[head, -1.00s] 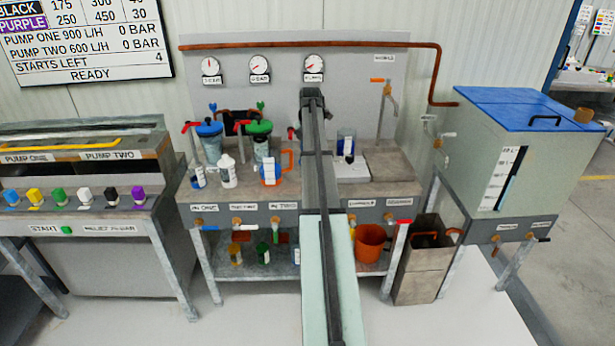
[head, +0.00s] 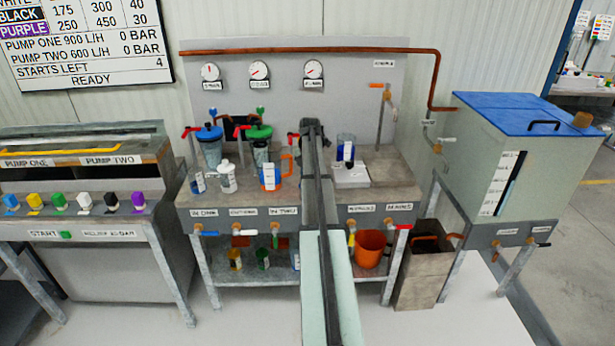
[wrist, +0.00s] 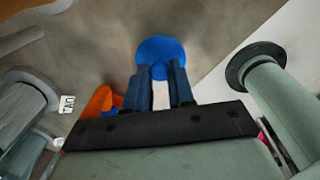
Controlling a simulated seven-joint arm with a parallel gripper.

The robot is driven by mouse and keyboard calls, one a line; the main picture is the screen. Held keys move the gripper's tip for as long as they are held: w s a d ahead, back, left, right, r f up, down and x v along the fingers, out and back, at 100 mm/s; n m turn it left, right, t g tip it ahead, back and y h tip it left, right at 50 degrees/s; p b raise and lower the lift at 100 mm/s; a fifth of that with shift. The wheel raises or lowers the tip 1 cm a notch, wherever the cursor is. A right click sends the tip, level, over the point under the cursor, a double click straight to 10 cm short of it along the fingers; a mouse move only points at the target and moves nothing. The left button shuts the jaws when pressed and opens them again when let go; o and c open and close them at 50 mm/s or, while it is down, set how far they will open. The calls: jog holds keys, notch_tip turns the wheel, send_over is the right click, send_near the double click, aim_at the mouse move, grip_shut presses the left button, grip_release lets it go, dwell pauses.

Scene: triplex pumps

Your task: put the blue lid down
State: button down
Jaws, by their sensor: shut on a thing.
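In the wrist view my gripper (wrist: 160,72) is shut on a round blue lid (wrist: 160,50), which shows at its fingertips. Below and beyond the lid is a brownish-grey surface; I cannot tell whether the lid touches it. A pale patch shows between the fingers. In the head view my gripper and the held lid are hidden behind my own arm, which reaches over the pump bench (head: 390,185). Another blue cap (head: 209,134) sits on a clear filter housing at the bench's left back, beside a green-capped one (head: 258,132).
An orange-handled jug (head: 270,175) and a white bottle (head: 227,178) stand on the bench left of my arm. A clear cup (head: 346,148) stands on a white scale (head: 351,175) to the right. The bench's right front is clear. A blue-topped tank (head: 525,112) stands farther right.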

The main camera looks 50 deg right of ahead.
jog(key=c, duration=1)
grip_release()
jog(key=shift+f, duration=0.1)
jog(key=shift+o, duration=0.2)
notch_tip(320, 180, up, 12)
jog(key=shift+s, duration=0.3)
jog(key=shift+a, duration=0.1)
